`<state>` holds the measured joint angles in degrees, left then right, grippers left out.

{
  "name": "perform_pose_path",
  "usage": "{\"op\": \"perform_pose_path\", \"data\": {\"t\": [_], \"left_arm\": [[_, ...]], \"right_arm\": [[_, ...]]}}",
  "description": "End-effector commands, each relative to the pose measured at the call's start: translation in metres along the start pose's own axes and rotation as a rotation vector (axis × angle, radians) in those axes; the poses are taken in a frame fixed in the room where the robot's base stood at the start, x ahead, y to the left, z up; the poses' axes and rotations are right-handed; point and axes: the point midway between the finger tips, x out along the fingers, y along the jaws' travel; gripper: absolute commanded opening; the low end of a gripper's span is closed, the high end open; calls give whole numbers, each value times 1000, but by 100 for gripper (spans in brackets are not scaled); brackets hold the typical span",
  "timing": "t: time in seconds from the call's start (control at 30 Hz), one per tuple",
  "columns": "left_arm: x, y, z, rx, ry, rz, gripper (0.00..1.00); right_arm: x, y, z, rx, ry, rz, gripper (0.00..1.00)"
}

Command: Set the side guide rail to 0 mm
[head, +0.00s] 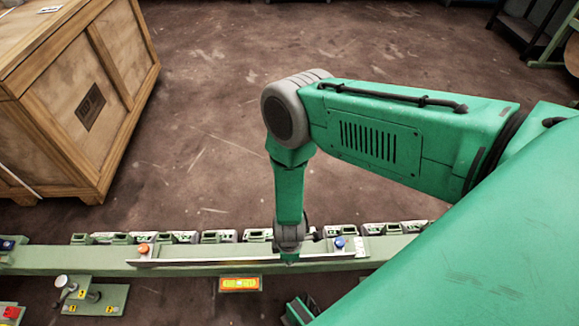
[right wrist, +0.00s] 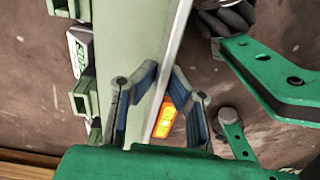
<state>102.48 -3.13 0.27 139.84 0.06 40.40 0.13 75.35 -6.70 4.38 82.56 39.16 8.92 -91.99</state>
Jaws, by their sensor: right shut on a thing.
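The side guide rail (head: 205,262) is a long, thin metal strip along the front edge of a pale green conveyor beam (head: 60,262). It also shows in the right wrist view (right wrist: 178,42), running steeply between the fingers. My right gripper (head: 290,256) reaches down to the rail right of its middle. In the right wrist view the blue-padded fingers (right wrist: 163,80) stand on both sides of the rail, shut on it. An orange knob (head: 143,249) sits near the rail's left end and a blue knob (head: 340,243) near its right. Any scale reading is too small to read. My left gripper is not visible.
An orange label plate (head: 240,284) hangs at the beam's front. A green bracket plate (head: 95,300) with posts lies at the lower left. Several small pale blocks (head: 218,237) line the beam's back. A wooden crate (head: 75,90) stands at the left.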

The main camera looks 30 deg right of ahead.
Motion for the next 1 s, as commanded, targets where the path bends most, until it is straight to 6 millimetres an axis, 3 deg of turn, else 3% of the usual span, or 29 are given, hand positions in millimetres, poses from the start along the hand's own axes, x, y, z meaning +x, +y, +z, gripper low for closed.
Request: {"op": "perform_pose_path", "data": {"t": [0.23,0.27,0.3,0.67,0.77,1.0], "left_arm": [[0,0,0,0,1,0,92],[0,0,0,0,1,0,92],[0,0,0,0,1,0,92],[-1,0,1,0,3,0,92],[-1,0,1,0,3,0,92],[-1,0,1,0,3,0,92]], "right_arm": [[-1,9,1,3,0,18,0],[-1,9,1,3,-1,19,18],[-1,9,1,3,0,20,28],[-4,6,0,2,0,13,28],[-15,6,0,1,0,13,28],[-66,6,0,1,0,14,28]]}}
